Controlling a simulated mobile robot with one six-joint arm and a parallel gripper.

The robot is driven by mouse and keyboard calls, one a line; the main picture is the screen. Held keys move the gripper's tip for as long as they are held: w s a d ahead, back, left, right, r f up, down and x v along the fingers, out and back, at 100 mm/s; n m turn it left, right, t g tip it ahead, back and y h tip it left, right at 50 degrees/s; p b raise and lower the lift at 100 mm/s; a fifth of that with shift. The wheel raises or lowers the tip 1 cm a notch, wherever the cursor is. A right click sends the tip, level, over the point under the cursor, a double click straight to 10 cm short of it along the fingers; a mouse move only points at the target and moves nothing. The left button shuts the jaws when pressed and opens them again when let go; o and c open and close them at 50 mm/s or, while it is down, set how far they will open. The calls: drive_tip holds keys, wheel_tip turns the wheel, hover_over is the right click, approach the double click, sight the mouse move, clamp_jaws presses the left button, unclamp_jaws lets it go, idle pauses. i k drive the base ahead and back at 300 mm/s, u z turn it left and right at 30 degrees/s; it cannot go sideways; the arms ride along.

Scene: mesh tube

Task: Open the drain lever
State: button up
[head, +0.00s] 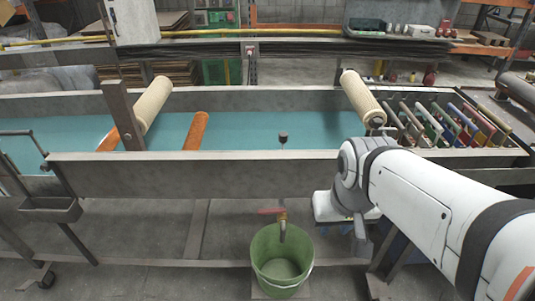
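The drain lever (271,211) is a small red handle on a brass-coloured tap below the front wall of the long trough. It lies roughly level, pointing left from the tap. The tap's spout (283,230) points down over a green bucket (282,262). My arm reaches in from the right. The end of my arm, with a white wrist part, is to the right of the lever and apart from it. My gripper's fingers are not clearly visible; they are hidden behind or below the wrist.
The grey metal trough (240,173) holds blue-green liquid (240,132). Cream rollers (153,104) and orange tubes (196,131) are in it. A rack of coloured frames (450,125) stands at the right end. A small tray (50,210) hangs at left. Frame legs stand below.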

sight(283, 210)
drive_tip(key=z, duration=1.45)
drive_tip(key=k, duration=1.2)
drive_tip(key=u, duration=0.8)
drive_tip(key=i, duration=1.05)
drive_tip(key=u, duration=0.05)
